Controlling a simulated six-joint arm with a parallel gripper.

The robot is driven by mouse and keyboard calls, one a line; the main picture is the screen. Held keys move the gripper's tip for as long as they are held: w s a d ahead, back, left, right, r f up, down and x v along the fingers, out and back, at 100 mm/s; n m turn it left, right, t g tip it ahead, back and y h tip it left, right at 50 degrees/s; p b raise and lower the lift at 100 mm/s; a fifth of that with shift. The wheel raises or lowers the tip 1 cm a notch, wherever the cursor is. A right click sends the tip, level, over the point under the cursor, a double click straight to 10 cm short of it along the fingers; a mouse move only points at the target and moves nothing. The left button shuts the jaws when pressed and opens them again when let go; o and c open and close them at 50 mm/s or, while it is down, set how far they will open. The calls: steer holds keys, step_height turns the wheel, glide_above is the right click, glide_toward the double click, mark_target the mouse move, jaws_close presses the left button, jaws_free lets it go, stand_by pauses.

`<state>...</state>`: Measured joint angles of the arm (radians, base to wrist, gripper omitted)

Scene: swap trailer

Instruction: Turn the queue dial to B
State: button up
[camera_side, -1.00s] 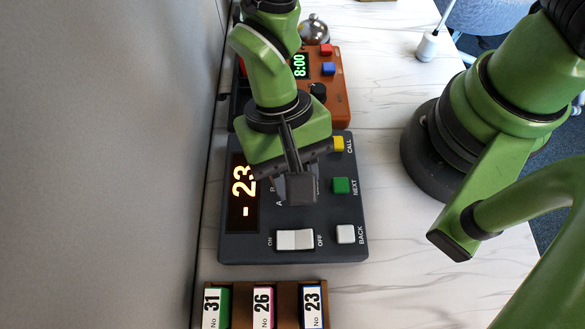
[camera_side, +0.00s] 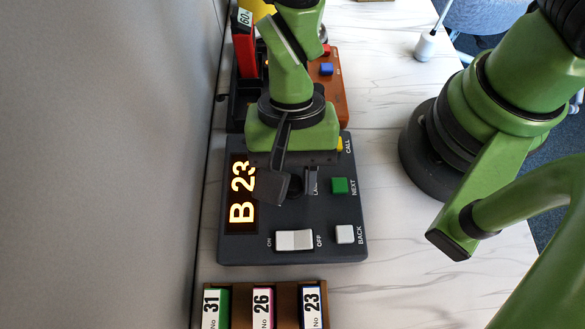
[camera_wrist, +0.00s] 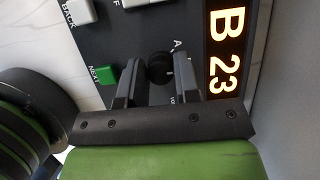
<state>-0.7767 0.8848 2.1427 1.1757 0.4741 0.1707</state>
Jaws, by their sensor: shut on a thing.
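The queue dial (camera_wrist: 160,68) is a round black knob on the dark grey console (camera_side: 235,250), with a letter A printed beside it in the wrist view. My gripper (camera_side: 294,186) is over the console, its two fingers on either side of the dial and shut on it. In the side view the fingers hide much of the dial and its letters. The orange display (camera_side: 242,195) reads B 23, and it also shows in the wrist view (camera_wrist: 226,50).
A green NEXT button (camera_side: 340,186), a white BACK button (camera_side: 345,234) and a white ON/OFF rocker (camera_side: 294,240) are close by. A rack holds number cards (camera_side: 262,307) in front. An orange device (camera_side: 333,95) stands behind, and a grey wall (camera_side: 110,160) is at left.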

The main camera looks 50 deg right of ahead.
steer(key=o, duration=0.9)
steer(key=shift+c, duration=0.2)
steer(key=shift+r, duration=0.1)
steer(key=v, duration=0.9)
steer(key=shift+d+r, duration=0.2)
steer(key=shift+r, duration=0.15)
steer(key=shift+w, duration=0.15)
steer(key=w+d+r+n+t+y, duration=0.1)
steer(key=w+d+r+n+t, duration=0.15)
steer(key=d+r+t, duration=0.5)
steer(key=s+d+r+n+t+h, duration=0.2)
steer(key=s+d+r, duration=0.3)
steer(key=d+r, duration=0.5)
steer(key=shift+t, duration=0.45)
